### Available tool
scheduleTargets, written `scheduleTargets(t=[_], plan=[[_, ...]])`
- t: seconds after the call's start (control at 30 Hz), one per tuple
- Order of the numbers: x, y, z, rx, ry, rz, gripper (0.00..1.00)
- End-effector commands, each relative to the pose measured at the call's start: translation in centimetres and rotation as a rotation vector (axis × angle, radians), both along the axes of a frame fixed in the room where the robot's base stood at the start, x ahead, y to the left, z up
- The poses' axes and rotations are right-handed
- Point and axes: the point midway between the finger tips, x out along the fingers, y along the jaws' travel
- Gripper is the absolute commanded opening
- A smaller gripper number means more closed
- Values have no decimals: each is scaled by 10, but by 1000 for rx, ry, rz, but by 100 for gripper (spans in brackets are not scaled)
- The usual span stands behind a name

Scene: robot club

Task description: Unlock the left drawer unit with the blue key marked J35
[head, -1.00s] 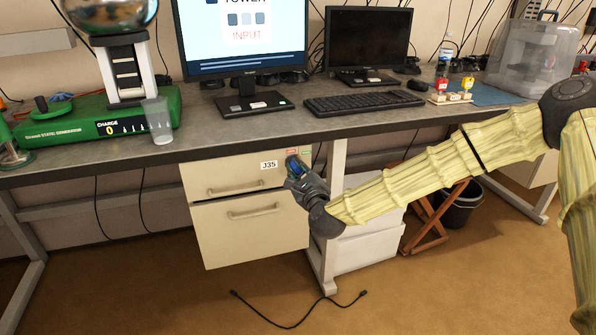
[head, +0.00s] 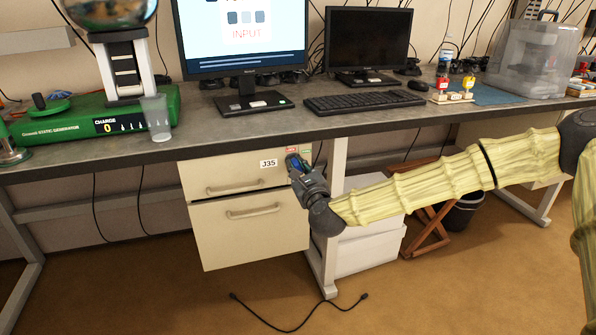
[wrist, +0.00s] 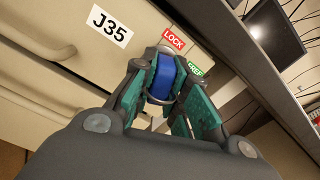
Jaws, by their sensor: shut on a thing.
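The left drawer unit (head: 215,232) is cream, with two handled drawers, and hangs under the desk. A J35 label (head: 268,163) is on its top drawer, and shows large in the wrist view (wrist: 110,25). My gripper (head: 298,168) is at the top right corner of that drawer front. In the wrist view its green-padded fingers (wrist: 167,98) are shut on the blue key (wrist: 163,77), with a metal ring around it. The key's far end meets the drawer front by a red LOCK label (wrist: 173,39) and a partly hidden green label (wrist: 195,69). The lock hole and key tip are hidden.
The desk edge (head: 240,140) runs just above the drawer unit. A desk leg (head: 330,270) and white boxes (head: 370,240) stand right of it. A black cable (head: 290,328) lies on the floor. The floor in front is otherwise clear.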

Motion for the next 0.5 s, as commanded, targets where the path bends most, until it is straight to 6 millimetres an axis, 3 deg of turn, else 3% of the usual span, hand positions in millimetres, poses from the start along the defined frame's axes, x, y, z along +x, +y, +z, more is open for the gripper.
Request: scheduleTargets(t=[0.43,0.47,0.5], plan=[[0,-1,-1,33,10,-1,0],[0,0,1,31,9,-1,21],[0,0,1,30,9,-1,28]])
